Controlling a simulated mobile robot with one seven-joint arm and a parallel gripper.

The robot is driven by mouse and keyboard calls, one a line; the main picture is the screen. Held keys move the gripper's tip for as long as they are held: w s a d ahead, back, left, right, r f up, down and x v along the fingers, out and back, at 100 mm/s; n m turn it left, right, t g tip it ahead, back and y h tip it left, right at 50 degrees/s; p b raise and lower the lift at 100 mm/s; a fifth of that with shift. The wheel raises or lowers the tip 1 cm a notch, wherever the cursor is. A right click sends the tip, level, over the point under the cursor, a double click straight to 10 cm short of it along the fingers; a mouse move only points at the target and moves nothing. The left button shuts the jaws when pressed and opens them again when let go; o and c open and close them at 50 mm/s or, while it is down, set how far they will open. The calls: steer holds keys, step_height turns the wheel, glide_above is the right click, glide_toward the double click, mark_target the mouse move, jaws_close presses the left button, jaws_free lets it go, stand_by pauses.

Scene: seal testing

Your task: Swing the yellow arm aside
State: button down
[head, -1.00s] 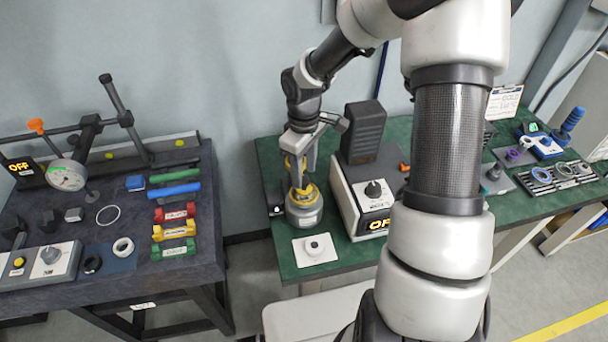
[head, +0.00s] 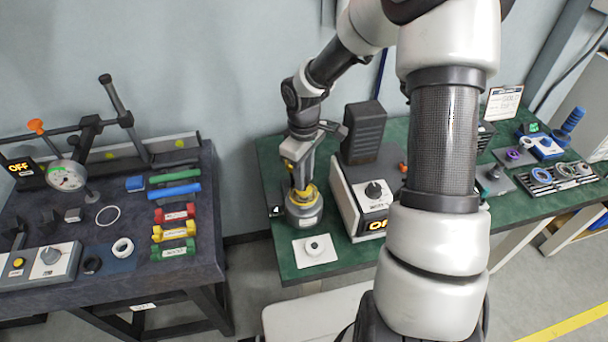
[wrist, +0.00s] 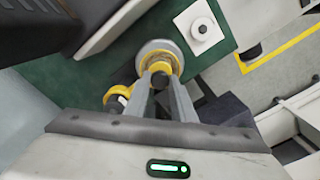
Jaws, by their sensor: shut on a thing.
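The yellow arm (wrist: 160,68) sits on top of a grey cylindrical pot in the wrist view. The grey pot (head: 304,212) stands near the left end of the green bench, with yellow (head: 309,193) showing around its top. My gripper (wrist: 160,82) reaches down to the pot's top and is shut on the yellow arm. The fingers hide part of the grip. A second yellow piece with a dark round end (wrist: 116,98) shows left of the fingers. In the head view my gripper (head: 301,186) stands over the pot.
A white box with a dial (head: 373,190) and a tall black block stands close right of the pot. A white plate with a round knob (head: 315,250) lies in front. A dark table (head: 110,255) with several parts is at left, across a gap.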

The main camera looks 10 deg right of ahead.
steer(key=shift+a, duration=0.1)
steer(key=shift+w+a+f+m+b, duration=0.1)
steer(key=shift+w+a+m+b, duration=0.05)
steer(key=shift+a+m+b, duration=0.9)
steer(key=w+a+m+b, duration=0.3)
steer(key=w+a+m, duration=0.3)
steer(key=m, duration=0.5)
steer(key=shift+a, duration=0.65)
steer(key=shift+r, duration=0.2)
steer(key=c, duration=1.5)
jaws_free()
